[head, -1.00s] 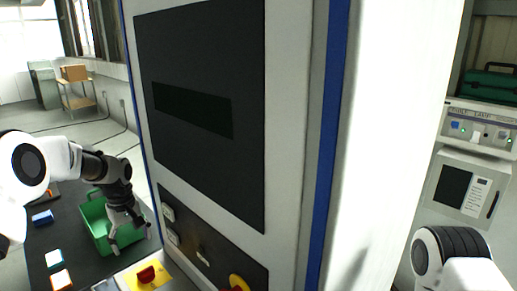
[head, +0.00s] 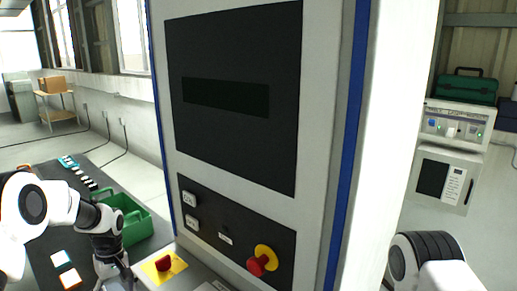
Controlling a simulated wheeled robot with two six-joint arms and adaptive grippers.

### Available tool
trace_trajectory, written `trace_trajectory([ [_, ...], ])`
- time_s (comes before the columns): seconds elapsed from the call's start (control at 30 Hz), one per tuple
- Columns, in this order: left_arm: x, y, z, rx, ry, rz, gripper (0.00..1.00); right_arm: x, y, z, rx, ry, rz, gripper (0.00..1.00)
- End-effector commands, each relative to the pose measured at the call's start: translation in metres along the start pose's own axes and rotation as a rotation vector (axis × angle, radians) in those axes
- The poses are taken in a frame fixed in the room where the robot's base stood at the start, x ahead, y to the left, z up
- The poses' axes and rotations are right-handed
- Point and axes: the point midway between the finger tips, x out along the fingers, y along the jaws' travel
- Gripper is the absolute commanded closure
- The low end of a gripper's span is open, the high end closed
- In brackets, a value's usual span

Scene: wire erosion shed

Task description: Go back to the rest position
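My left arm comes in from the left. Its gripper (head: 118,276) points down at the bottom of the head view, in front of the green crate (head: 137,226) and left of the yellow plate with the red switch. Its fingers are small and partly cut off by the lower edge, so I cannot tell whether they are open or shut. I see nothing clearly held. My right arm shows only as a dark ribbed joint and white link at the lower right. Its gripper is out of view.
A tall machine cabinet (head: 340,120) with a dark panel and a red-yellow stop knob (head: 263,261) fills the middle. A yellow plate (head: 164,267) with a red switch stands beside my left gripper. A dark table (head: 45,250) holds small items. A bench instrument (head: 455,125) stands at right.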

Motion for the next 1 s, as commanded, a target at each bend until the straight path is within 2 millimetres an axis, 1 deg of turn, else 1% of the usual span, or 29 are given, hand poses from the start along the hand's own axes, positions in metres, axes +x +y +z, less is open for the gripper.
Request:
trace_trajectory([
  [0.03,0.024,-0.002,0.01,0.009,-0.026,-0.028,0.21,0.007,0.0,0.0,0.0,0.0,0.0,0.6],
  [0.07,0.035,-0.003,0.016,0.014,-0.04,-0.042,0.21,0.01,0.0,0.0,0.0,0.0,0.0,0.6],
  [0.1,0.052,-0.006,0.025,0.022,-0.06,-0.062,0.21,0.013,0.0,0.0,0.0,-0.001,0.0,0.6],
  [0.17,0.079,-0.009,0.039,0.035,-0.088,-0.089,0.21,0.019,0.0,0.0,0.0,-0.001,0.0,0.6],
  [0.2,0.101,-0.013,0.052,0.049,-0.109,-0.109,0.21,0.023,0.0,0.0,0.0,-0.001,0.0,0.6],
  [0.27,0.137,-0.02,0.073,0.076,-0.141,-0.134,0.21,0.03,0.0,0.0,0.0,-0.001,0.0,0.6],
  [0.3,0.164,-0.026,0.09,0.1,-0.163,-0.149,0.21,0.036,0.0,0.0,0.0,-0.001,0.0,0.6],
  [0.37,0.209,-0.038,0.121,0.147,-0.197,-0.166,0.21,0.046,0.0,0.0,0.0,-0.001,0.0,0.6],
  [0.4,0.236,-0.049,0.144,0.183,-0.216,-0.171,0.21,0.051,0.0,0.0,0.0,-0.001,0.0,0.6],
  [0.47,0.275,-0.067,0.179,0.24,-0.24,-0.17,0.21,0.06,0.0,0.0,0.0,-0.001,0.0,0.6],
  [0.5,0.298,-0.081,0.204,0.286,-0.25,-0.164,0.21,0.065,0.0,0.0,0.0,-0.001,0.0,0.6],
  [0.57,0.328,-0.107,0.243,0.361,-0.254,-0.143,0.21,0.074,0.001,0.0,0.0,-0.001,0.0,0.6],
  [0.6,0.341,-0.125,0.269,0.422,-0.243,-0.12,0.21,0.078,0.001,0.0,0.0,-0.001,0.0,0.6],
  [0.63,0.345,-0.135,0.283,0.464,-0.222,-0.099,0.21,0.08,0.001,0.0,0.0,-0.001,0.0,0.6],
  [0.67,0.345,-0.144,0.294,0.507,-0.195,-0.076,0.21,0.079,0.001,0.001,0.0,-0.001,0.0,0.6],
  [0.7,0.341,-0.151,0.301,0.559,-0.146,-0.042,0.21,0.077,0.001,0.001,0.0,-0.001,0.0,0.6],
  [0.73,0.336,-0.153,0.304,0.596,-0.103,-0.016,0.21,0.076,0.001,0.001,0.0,-0.001,0.0,0.6],
  [0.77,0.332,-0.153,0.304,0.63,-0.061,0.006,0.21,0.075,0.001,0.0,0.0,-0.001,0.0,0.6],
  [0.83,0.327,-0.147,0.296,0.696,0.04,0.052,0.21,0.075,0.001,0.0,0.0,0.0,0.0,0.6],
  [0.9,0.325,-0.134,0.282,0.748,0.131,0.089,0.21,0.075,0.001,0.0,0.0,0.0,0.0,0.6],
  [1.0,0.323,-0.127,0.275,0.796,0.174,0.103,0.21,0.075,0.001,0.0,0.0,0.0,0.0,0.6],
])
